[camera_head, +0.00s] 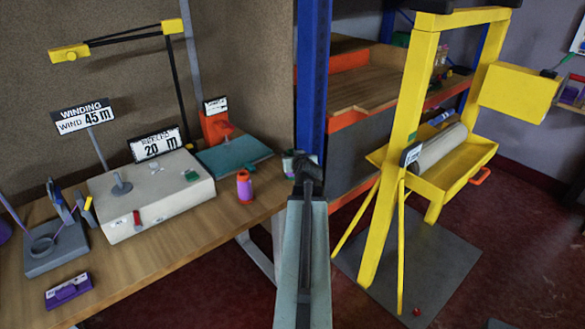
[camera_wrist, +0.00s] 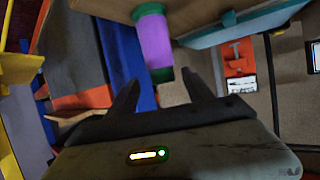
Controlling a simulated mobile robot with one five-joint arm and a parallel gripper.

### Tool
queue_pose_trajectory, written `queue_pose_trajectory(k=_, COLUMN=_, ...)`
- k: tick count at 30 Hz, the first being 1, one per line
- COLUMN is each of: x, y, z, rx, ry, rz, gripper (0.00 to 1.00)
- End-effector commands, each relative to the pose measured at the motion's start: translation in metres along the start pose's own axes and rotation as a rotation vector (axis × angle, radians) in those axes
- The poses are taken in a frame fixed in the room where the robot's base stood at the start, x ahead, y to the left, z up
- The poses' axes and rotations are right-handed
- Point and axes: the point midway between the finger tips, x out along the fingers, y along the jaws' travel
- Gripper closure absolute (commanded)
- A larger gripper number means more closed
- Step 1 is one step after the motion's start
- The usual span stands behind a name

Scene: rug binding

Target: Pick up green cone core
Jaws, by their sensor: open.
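A purple-wound core with green ends (camera_wrist: 154,42) shows in the wrist view, just beyond my fingertips and roughly between them. My gripper (camera_wrist: 160,84) is open, with nothing between its fingers. In the head view my gripper (camera_head: 307,163) is at the right end of the wooden table, seen from behind. A small pale and greenish thing (camera_head: 288,164) shows just left of it, partly hidden by my gripper; it may be the same core. A purple core with red ends (camera_head: 244,187) stands apart to the left on the table.
A teal board (camera_head: 235,154) and an orange clamp (camera_head: 214,127) stand behind the cores. A pale box (camera_head: 150,193) fills the table's middle. A blue post (camera_head: 313,80) rises close behind my gripper. A yellow frame (camera_head: 388,180) stands at the right. Floor between is clear.

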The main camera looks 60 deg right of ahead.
Motion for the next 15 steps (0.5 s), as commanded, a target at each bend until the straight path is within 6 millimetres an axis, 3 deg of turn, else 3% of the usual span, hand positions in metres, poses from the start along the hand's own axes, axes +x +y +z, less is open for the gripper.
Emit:
queue_pose_trajectory(k=7, x=0.045, y=-0.003, z=0.000, rx=-0.001, ry=0.000, rz=-0.001, gripper=0.40)
queue_pose_trajectory(k=14, x=0.046, y=-0.003, z=-0.002, rx=-0.001, ry=0.000, rz=0.000, gripper=0.40)
queue_pose_trajectory(k=15, x=0.046, y=-0.003, z=-0.002, rx=-0.001, ry=0.000, rz=0.000, gripper=0.48)
